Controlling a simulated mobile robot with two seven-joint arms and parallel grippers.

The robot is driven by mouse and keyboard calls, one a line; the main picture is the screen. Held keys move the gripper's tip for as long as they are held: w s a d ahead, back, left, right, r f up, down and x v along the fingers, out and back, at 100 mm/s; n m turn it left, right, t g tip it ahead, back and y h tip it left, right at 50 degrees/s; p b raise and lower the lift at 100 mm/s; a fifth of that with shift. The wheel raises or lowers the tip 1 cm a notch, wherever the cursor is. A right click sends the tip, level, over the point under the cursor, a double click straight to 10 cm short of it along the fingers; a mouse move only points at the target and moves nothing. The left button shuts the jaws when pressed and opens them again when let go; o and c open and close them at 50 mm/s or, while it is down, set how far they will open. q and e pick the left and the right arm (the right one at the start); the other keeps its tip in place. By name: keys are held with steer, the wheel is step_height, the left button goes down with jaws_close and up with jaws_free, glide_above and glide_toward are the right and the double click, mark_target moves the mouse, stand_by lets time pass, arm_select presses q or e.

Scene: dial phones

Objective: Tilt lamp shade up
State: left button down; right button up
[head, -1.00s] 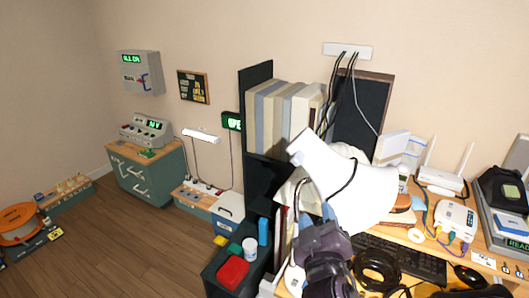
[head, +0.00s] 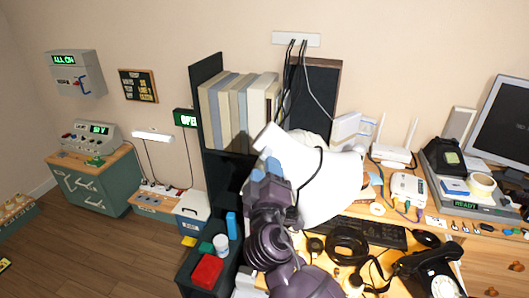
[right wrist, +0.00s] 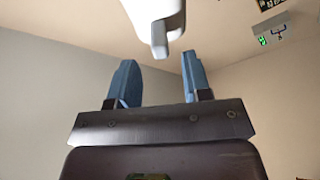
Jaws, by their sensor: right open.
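The lamp shade (head: 325,190) is a large white cone in the middle of the head view, its narrow end pointing up and left. A black cable crosses in front of it. My right gripper (head: 266,167) has blue fingers and stands upright just below the narrow end. In the right wrist view the fingers (right wrist: 159,75) are apart with nothing between them. A white part with a grey tip, likely the lamp's narrow end (right wrist: 155,15), hangs just beyond the fingertips. I cannot tell whether they touch. My left gripper is not in view.
A dark shelf with binders (head: 238,112) stands behind and left of the shade. A black dial phone (head: 425,272), coiled black cable (head: 347,245) and keyboard (head: 370,232) crowd the desk at right. A red box (head: 207,270) sits lower left.

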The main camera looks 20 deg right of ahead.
steer(key=shift+p+x, duration=0.45)
steer(key=shift+x, duration=1.9)
steer(key=shift+c, duration=0.4)
jaws_close()
